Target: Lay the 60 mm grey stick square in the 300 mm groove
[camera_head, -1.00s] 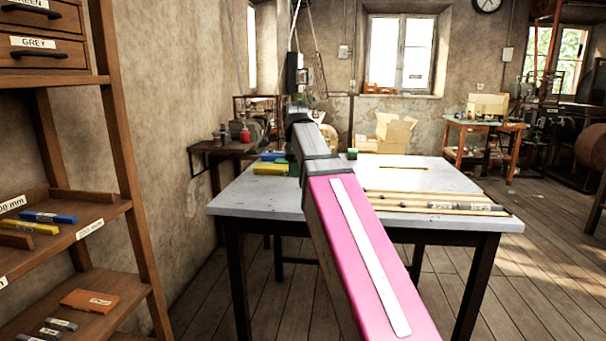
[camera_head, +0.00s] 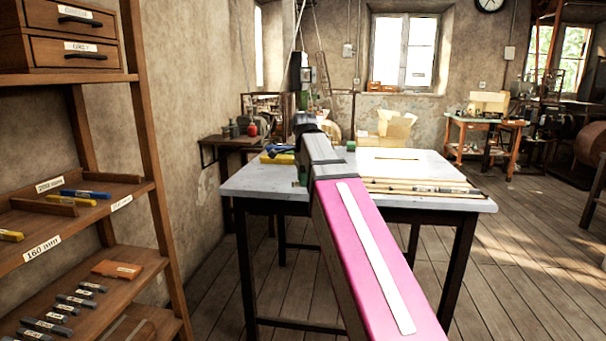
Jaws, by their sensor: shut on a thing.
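My pink arm reaches forward over the table, and its dark wrist end is near the table's left part. My gripper is hidden beyond the arm, so whatever it holds does not show. Several short grey sticks (camera_head: 75,300) with white labels lie on the lower shelf at the left; their lengths are too small to read. On the table (camera_head: 262,184), a long pale wooden strip piece (camera_head: 400,186) lies along the right front, with a grey piece (camera_head: 445,189) near its right end. I cannot tell which groove is the 300 mm one.
A shelf unit (camera_head: 150,130) stands close on the left, with drawers (camera_head: 70,30) on top. Its upper shelf bears blue (camera_head: 85,194) and yellow (camera_head: 72,200) sticks; an orange block (camera_head: 117,269) lies on the lower one. Plank floor (camera_head: 530,270) is free at the right.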

